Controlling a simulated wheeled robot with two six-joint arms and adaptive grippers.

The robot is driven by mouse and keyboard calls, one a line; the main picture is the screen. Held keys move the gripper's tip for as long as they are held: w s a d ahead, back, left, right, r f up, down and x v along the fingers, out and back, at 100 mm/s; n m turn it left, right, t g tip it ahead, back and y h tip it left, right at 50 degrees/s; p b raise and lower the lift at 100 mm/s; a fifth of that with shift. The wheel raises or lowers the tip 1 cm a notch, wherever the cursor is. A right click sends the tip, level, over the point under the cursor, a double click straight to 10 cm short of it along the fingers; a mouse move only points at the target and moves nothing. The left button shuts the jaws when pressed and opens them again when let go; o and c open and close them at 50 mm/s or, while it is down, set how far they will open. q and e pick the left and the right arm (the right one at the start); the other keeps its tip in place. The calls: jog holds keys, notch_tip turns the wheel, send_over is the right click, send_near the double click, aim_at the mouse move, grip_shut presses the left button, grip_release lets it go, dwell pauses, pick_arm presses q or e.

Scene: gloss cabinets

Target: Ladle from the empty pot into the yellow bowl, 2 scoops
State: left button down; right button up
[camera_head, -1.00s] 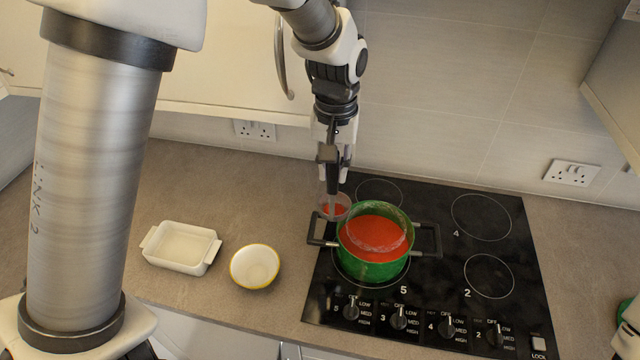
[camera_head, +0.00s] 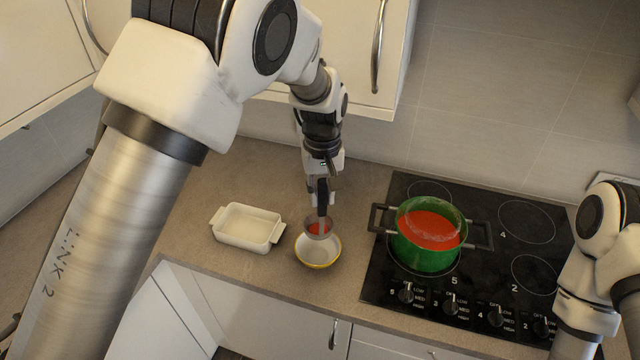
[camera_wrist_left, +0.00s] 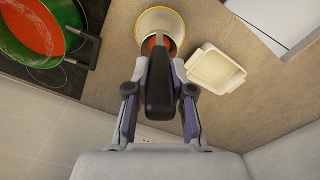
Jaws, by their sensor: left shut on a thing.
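My left gripper (camera_head: 322,192) is shut on the dark handle of a ladle (camera_head: 318,228); the handle fills the middle of the left wrist view (camera_wrist_left: 160,85). The ladle's clear cup holds red liquid and hangs over the far part of the bowl (camera_head: 318,256), which is white with a yellow rim. I cannot tell whether the cup touches the bowl. The green pot (camera_head: 424,252) stands on the hob's front left ring and is not empty: red liquid shows in it. My right gripper is out of view.
A white rectangular dish (camera_head: 247,228) stands left of the bowl, close to it. The black hob (camera_head: 490,262) has other rings bare. Cabinets (camera_head: 350,60) hang above the back of the counter. My right arm shows at the right edge.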

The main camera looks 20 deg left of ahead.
pick_arm(q)
jog(key=shift+s+a+f, duration=0.2)
jog(key=shift+f, duration=0.2)
jog(key=s+a+f+t+h+b, duration=0.3)
jog(key=a+f+h+b, duration=0.3)
jog(key=b, duration=1)
jog(key=s+a+f+t+h+b, duration=0.3)
jog(key=a+f+h+b, duration=0.3)
jog(key=b, duration=1.1)
jog(key=shift+s+a+f+t+h, duration=0.25)
jog(key=shift+s+a+t+h, duration=0.2)
jog(key=shift+a+h, duration=0.35)
jog(key=shift+a, duration=0.1)
